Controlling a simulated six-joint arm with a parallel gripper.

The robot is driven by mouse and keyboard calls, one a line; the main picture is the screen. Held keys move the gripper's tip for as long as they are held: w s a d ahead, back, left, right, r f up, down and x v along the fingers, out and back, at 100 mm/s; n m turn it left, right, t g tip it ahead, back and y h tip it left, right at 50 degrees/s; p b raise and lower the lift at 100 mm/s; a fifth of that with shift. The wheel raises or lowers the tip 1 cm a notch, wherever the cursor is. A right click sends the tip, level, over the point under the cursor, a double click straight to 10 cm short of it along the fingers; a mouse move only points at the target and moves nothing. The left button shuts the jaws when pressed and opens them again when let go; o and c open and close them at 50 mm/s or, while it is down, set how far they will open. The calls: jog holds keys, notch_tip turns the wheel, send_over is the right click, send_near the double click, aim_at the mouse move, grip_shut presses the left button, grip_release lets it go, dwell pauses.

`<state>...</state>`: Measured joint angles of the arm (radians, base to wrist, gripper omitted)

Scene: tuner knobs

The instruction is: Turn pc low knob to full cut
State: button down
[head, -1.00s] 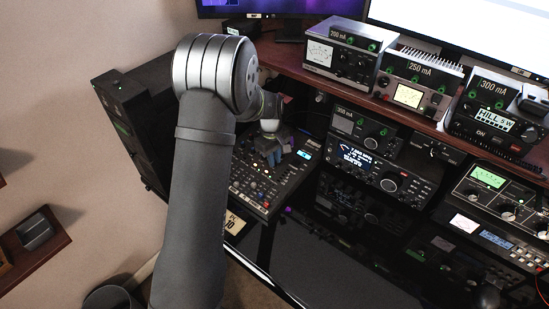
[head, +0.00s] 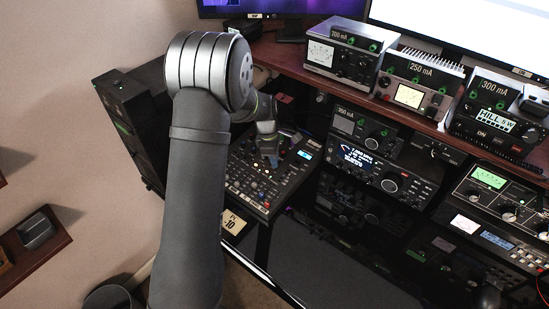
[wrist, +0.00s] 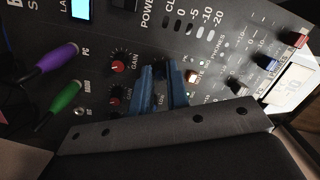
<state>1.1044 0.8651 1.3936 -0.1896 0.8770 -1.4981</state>
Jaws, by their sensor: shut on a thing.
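The black mixer (head: 245,178) with its rows of knobs lies on the desk at the left of the radios. My gripper (head: 270,163) reaches down to its panel. In the wrist view, the blue fingers of my gripper (wrist: 160,92) are closed around a small knob on the mixer panel (wrist: 95,20). The knob is mostly hidden between the fingers, so its label and pointer cannot be read. A small sign (head: 233,222) at the mixer's front edge reads "PC" and what looks like "-10".
Red-capped gain knobs (wrist: 118,57) sit close to the fingers. Purple (wrist: 58,57) and green (wrist: 62,95) plugs stand in the panel. Coloured fader caps (wrist: 297,40) lie at the right. A radio with a lit display (head: 372,168) stands right of the mixer.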

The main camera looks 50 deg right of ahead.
dwell(0.5)
jog(key=c, duration=1.7)
grip_release()
jog(key=shift+r, duration=0.1)
jog(key=r, duration=0.5)
jog(key=w+a+r, duration=0.1)
jog(key=r, duration=0.5)
jog(key=w+r, duration=0.1)
jog(key=r, duration=0.5)
jog(key=shift+w+a, duration=0.1)
jog(key=shift+a, duration=0.1)
jog(key=f, duration=0.5)
jog(key=s+d+f, duration=0.1)
jog(key=f, duration=0.5)
jog(key=s+f, duration=0.1)
jog(key=f, duration=0.5)
jog(key=shift+s+d+f, duration=0.1)
jog(key=shift+d, duration=0.1)
